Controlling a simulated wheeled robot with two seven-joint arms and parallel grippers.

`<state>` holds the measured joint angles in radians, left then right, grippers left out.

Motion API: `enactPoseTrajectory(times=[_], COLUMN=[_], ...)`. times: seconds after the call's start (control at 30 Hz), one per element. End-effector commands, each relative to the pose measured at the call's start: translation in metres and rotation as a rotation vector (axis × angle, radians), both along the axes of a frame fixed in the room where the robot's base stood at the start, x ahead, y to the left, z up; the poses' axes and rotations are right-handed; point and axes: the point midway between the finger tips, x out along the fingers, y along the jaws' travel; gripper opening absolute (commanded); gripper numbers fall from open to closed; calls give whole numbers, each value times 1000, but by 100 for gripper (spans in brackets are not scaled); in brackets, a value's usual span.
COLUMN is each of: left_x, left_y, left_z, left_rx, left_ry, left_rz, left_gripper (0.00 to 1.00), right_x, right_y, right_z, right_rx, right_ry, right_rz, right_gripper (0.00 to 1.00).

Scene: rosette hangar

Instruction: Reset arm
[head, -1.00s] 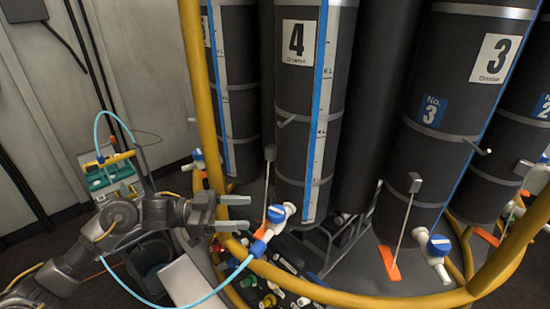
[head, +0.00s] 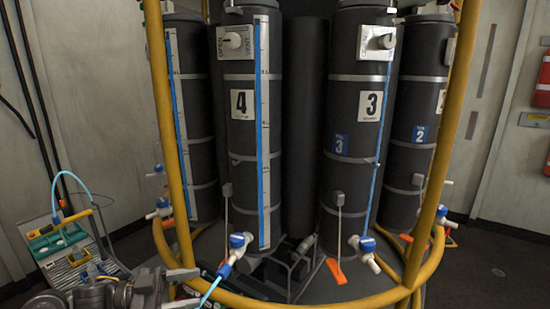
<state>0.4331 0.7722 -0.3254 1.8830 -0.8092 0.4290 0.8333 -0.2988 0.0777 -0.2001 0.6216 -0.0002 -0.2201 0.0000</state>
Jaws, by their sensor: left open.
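My left gripper (head: 190,281) is at the lower left of the head view, with its arm coming in from the bottom left corner. Its two grey fingers are apart, and I see nothing between them. It is in front of the yellow rail, left of the blue-handled valve (head: 238,241) at the foot of the cylinder marked 4 (head: 240,140). A light blue hose (head: 209,291) runs down from that valve, past the fingers. My right gripper is not in view.
Dark cylinders, among them one marked 3 (head: 355,130) with its own blue-handled valve (head: 366,245), stand inside a yellow rail frame (head: 320,303). A tray with green compartments (head: 57,240) stands at left. A red extinguisher (head: 543,80) hangs at right.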

Motion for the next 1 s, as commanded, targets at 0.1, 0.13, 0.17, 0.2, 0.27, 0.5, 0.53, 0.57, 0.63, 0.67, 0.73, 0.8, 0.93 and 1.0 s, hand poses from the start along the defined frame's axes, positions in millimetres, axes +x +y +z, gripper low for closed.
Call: enactPoseTrajectory(times=[0.1,0.13,0.17,0.2,0.27,0.5,0.53,0.57,0.63,0.67,0.73,0.8,0.93,1.0], left_x=[17,22,27,34,46,106,113,120,134,138,144,140,111,85], left_y=[13,17,21,26,34,78,86,93,112,120,142,162,188,197], left_z=[-3,-4,-5,-7,-11,-50,-59,-70,-102,-120,-168,-223,-322,-373], left_rx=[28,35,41,49,63,123,136,148,186,205,262,330,459,529], left_ry=[-70,-82,-92,-108,-128,-168,-165,-160,-136,-117,-66,2,143,224], left_rz=[78,99,120,147,193,437,473,510,602,645,745,834,955,1002], left_gripper=[61,61,61,61,61,61,61,61,61,61,61,61,61,61], right_x=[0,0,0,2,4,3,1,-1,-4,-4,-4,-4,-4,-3], right_y=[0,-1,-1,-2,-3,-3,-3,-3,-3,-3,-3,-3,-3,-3], right_z=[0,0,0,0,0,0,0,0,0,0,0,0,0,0], right_rx=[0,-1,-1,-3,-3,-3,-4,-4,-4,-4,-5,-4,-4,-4], right_ry=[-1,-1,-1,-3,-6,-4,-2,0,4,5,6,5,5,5], right_rz=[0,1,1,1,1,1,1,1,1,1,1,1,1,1], right_gripper=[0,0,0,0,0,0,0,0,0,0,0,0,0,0])
